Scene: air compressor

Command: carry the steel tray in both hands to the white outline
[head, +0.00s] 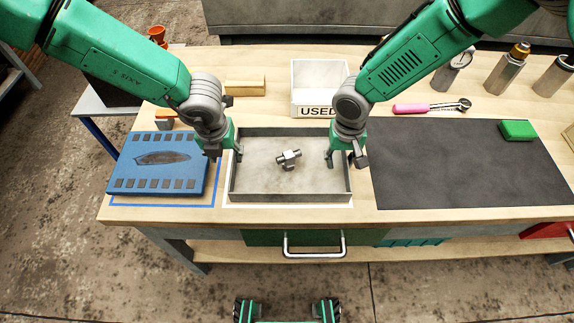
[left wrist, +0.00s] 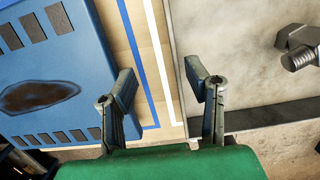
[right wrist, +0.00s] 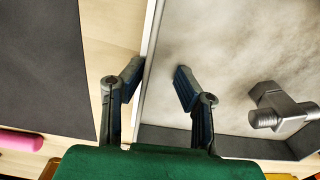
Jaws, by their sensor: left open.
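The steel tray (head: 290,197) sits on the wooden bench, with a metal fitting (head: 288,160) lying inside it. The white outline (head: 232,205) shows on the bench along the tray's left and front edges; the tray appears to stand within it. My left gripper (head: 225,153) is open at the tray's left wall; in the left wrist view (left wrist: 163,75) one finger is outside the wall and one inside. My right gripper (head: 346,160) is open at the right wall; in the right wrist view (right wrist: 158,70) its fingers straddle that wall. Contact with the walls cannot be told.
A blue panel (head: 160,165) lies left, within a blue outline. A dark mat (head: 465,165) with a green block (head: 517,130) lies right. A white bin marked USED (head: 318,90) and a wooden block (head: 245,85) stand behind. A pink-handled ratchet (head: 425,107) lies back right.

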